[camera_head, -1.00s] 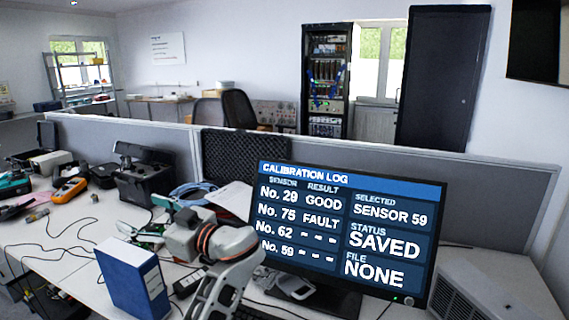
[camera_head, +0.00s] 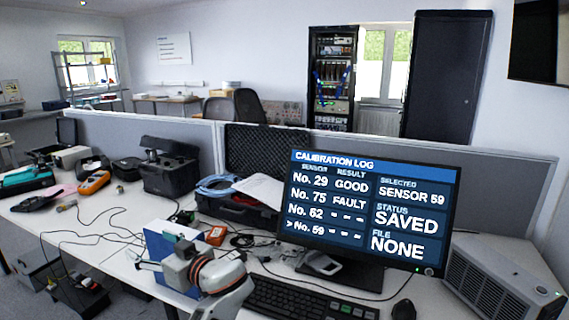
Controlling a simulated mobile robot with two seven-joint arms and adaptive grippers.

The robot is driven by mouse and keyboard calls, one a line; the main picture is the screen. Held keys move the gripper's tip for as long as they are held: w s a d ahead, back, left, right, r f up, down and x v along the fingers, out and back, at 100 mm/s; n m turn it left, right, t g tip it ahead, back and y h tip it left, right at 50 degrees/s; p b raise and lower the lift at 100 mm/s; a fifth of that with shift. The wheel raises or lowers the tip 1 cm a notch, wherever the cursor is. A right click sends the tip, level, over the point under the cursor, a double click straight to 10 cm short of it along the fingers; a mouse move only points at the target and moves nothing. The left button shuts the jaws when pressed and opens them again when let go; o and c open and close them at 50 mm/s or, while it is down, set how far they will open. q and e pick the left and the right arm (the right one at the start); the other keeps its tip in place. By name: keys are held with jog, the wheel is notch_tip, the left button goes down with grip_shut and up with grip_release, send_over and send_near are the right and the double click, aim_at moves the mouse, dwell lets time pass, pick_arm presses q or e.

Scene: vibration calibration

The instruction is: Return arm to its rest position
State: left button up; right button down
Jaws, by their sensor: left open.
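My left arm comes in from the bottom edge, with grey links and orange-brown bands at the wrist. My left gripper (camera_head: 143,258) points left in front of the blue binder (camera_head: 165,240) and hides part of it. Its jaws are open, with nothing seen between them. I cannot tell whether it touches the binder. The monitor (camera_head: 372,208) to its right shows a calibration log: No. 29 GOOD, No. 75 FAULT, No. 62 and No. 59 with dashes, selected SENSOR 59, status SAVED, file NONE. My right gripper is not in view.
A keyboard (camera_head: 305,300) and mouse (camera_head: 403,310) lie before the monitor. A black open case (camera_head: 170,170), an orange meter (camera_head: 93,182) and loose cables cover the left desk. A grey vented box (camera_head: 505,275) stands at the right. A grey partition (camera_head: 480,180) runs behind.

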pick_arm(q)
jog(key=s+d+f+m+t+h, duration=0.1)
jog(key=s+d+f+m+h, duration=0.2)
jog(key=f, duration=0.8)
jog(key=s+d+f+m+h, duration=0.1)
jog(key=s+f+m+h, duration=0.25)
jog(key=f, duration=0.65)
jog(key=s+d+f+m+t+h, duration=0.1)
jog(key=s+d+f+m+h, duration=0.2)
jog(key=f, duration=0.8)
jog(key=s+d+f+m+h, duration=0.1)
jog(key=s+f+m+h, duration=0.1)
jog(key=s, duration=0.5)
jog(key=s+d+f+m+h+b, duration=0.1)
jog(key=s+d+f+m+h, duration=0.1)
jog(key=s, duration=0.5)
jog(key=s+d+f+m+h, duration=0.2)
jog(key=s+f+h, duration=0.1)
jog(key=s, duration=0.4)
jog(key=shift+s+h+b, duration=0.15)
jog(key=shift+h+b, duration=0.15)
jog(key=shift+h, duration=0.15)
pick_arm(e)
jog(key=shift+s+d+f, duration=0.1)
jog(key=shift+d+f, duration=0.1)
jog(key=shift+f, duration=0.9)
